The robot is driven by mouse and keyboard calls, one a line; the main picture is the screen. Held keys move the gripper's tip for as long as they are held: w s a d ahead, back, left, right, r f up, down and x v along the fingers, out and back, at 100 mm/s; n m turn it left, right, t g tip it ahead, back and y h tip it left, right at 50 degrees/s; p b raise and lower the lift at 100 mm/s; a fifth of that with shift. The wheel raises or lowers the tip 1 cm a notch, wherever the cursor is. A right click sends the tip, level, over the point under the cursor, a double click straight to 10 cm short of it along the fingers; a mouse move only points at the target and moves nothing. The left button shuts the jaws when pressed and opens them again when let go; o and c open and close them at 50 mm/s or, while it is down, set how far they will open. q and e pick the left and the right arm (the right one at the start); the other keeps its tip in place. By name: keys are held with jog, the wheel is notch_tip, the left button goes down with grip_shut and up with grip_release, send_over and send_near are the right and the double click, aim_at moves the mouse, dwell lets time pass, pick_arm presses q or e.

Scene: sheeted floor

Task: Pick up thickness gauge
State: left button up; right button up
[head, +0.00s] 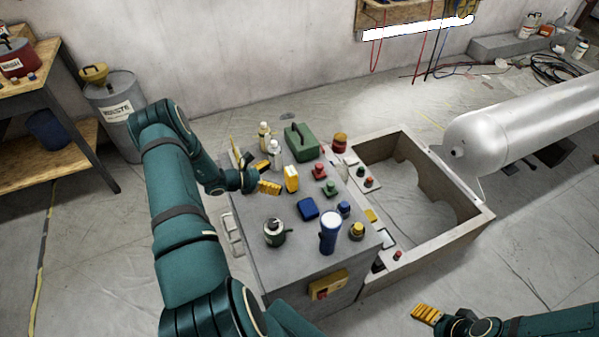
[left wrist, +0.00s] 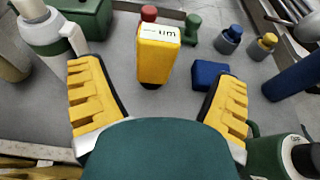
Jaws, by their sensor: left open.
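The thickness gauge appears to be the small yellow box (head: 291,178) with a white display face, standing upright on the grey cabinet top. In the left wrist view the yellow gauge (left wrist: 157,55) shows "um" lettering on its top face. My left gripper (head: 268,178) is just left of it, its yellow fingers open and pointing at it. In the left wrist view the gauge stands ahead, between the spread fingers (left wrist: 160,72) and toward the left one, apart from both. My right gripper (head: 427,314) is low at the bottom right, over the floor; its opening is unclear.
A blue box (head: 307,207) is close right of the gauge. White bottles (head: 275,153) and a green case (head: 301,142) stand behind it. A blue flashlight (head: 330,230) and a green-and-white container (head: 274,232) stand nearer.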

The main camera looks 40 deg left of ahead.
aim_at(286, 176)
pick_arm(q)
jog(key=shift+x, duration=3.5)
jog(key=shift+a+f, duration=0.1)
jog(key=shift+a, duration=0.1)
jog(key=c, duration=1.3)
